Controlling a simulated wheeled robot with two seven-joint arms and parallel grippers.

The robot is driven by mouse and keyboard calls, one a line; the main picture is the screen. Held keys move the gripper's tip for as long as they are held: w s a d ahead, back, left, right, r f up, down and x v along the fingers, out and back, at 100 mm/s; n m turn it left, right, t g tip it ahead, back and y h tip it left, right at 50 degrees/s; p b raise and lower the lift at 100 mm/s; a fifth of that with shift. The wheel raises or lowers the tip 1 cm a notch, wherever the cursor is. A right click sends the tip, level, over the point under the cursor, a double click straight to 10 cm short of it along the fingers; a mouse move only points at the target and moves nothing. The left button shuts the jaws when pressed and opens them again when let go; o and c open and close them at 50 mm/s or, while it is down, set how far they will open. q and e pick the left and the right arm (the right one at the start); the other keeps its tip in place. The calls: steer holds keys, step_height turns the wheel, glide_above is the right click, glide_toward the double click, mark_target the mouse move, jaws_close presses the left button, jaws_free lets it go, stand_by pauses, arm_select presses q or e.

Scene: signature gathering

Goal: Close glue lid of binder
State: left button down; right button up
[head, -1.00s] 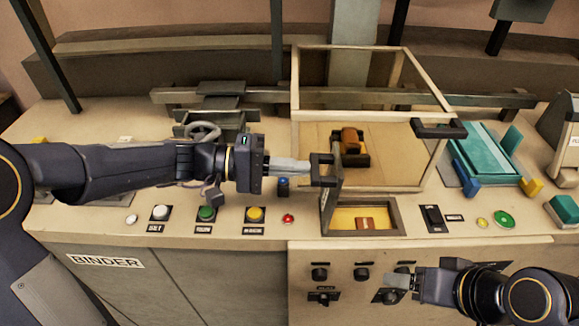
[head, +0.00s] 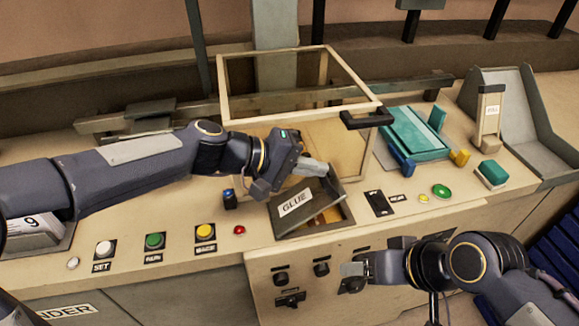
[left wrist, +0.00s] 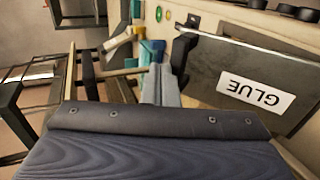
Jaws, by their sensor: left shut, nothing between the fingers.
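The grey glue lid (head: 283,222) with its white GLUE label stands partly open, tilted over the glue well in the binder's top. It covers the left part of the well, and some orange interior (head: 330,214) shows at the right. My left gripper (head: 318,168) is shut and empty, at the lid's upper edge. In the left wrist view the lid (left wrist: 205,70) is just right of the fingers (left wrist: 160,88); whether they touch is unclear. My right gripper (head: 354,270) is low in front of the knob panel; I cannot tell its jaw state.
A clear framed cover (head: 300,106) with a dark handle (head: 367,119) stands behind the lid. Several buttons, such as the yellow one (head: 205,231), lie to the left. A teal block (head: 420,135) is at the right. Knobs (head: 321,269) line the front panel.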

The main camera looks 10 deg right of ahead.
mark_target(338, 182)
arm_select(q)
steer(key=shift+y, duration=0.7)
steer(key=x, duration=0.4)
steer(key=shift+d+f, duration=0.15)
steer(key=shift+d, duration=0.1)
steer(key=d+f, duration=0.1)
steer(key=d+f+b, duration=0.1)
steer(key=f, duration=0.1)
steer(key=shift+d+f+b, duration=0.25)
steer(key=shift+f+b, duration=0.05)
steer(key=shift+d+f+b, duration=0.6)
steer(key=shift+f, duration=0.25)
